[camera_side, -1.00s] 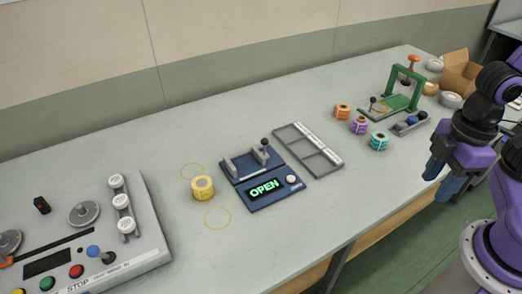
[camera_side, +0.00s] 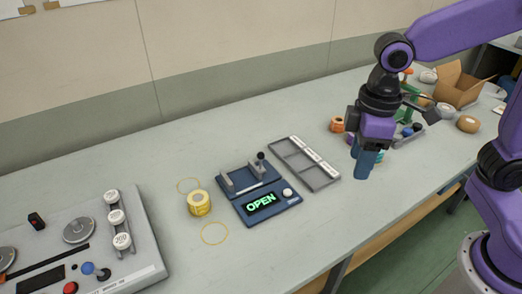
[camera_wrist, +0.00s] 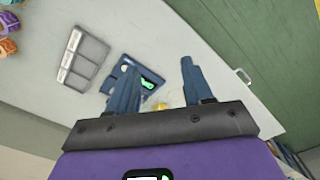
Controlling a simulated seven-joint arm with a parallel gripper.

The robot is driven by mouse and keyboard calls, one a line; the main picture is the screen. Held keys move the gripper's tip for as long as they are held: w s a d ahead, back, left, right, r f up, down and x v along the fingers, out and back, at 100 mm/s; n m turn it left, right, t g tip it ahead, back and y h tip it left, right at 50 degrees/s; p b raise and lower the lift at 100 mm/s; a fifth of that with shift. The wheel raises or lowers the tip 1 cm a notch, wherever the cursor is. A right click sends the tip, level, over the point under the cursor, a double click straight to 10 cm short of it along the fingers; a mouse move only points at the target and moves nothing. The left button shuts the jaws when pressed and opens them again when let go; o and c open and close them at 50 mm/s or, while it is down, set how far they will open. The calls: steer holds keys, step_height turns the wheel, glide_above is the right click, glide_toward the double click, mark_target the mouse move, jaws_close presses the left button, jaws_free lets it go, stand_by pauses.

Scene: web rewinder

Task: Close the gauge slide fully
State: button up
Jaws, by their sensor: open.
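The gauge (camera_side: 262,207) is a dark blue base on the table with a lit green "OPEN" display and a white button. Its grey slide (camera_side: 252,184) with a black-knobbed handle (camera_side: 261,156) sits on the rear part, and a gap shows between its upright jaws. My gripper (camera_side: 363,172) is right of the gauge and above the table, fingers pointing down, empty. In the wrist view my gripper (camera_wrist: 158,85) shows two blue fingers spread apart, with the gauge (camera_wrist: 125,72) partly hidden behind the left finger.
A grey divided tray (camera_side: 303,163) lies between the gauge and my gripper. A yellow roll (camera_side: 199,203) stands left of the gauge near two yellow circles. A control panel (camera_side: 85,245) is at far left. Coloured rolls, a green press and a cardboard box (camera_side: 457,84) are at the right.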

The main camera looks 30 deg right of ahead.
steer(key=w+a+m, duration=0.2)
steer(key=w+a, duration=0.1)
steer(key=w, duration=0.6)
steer(key=w+a+m, duration=0.1)
steer(key=w+a, duration=0.2)
steer(key=w, duration=0.6)
steer(key=m, duration=0.4)
glide_toward(261, 153)
step_height(261, 153, down, 8)
steer(key=shift+a+f, duration=0.1)
steer(key=shift+f, duration=0.1)
steer(key=shift+a, duration=0.1)
jaws_close()
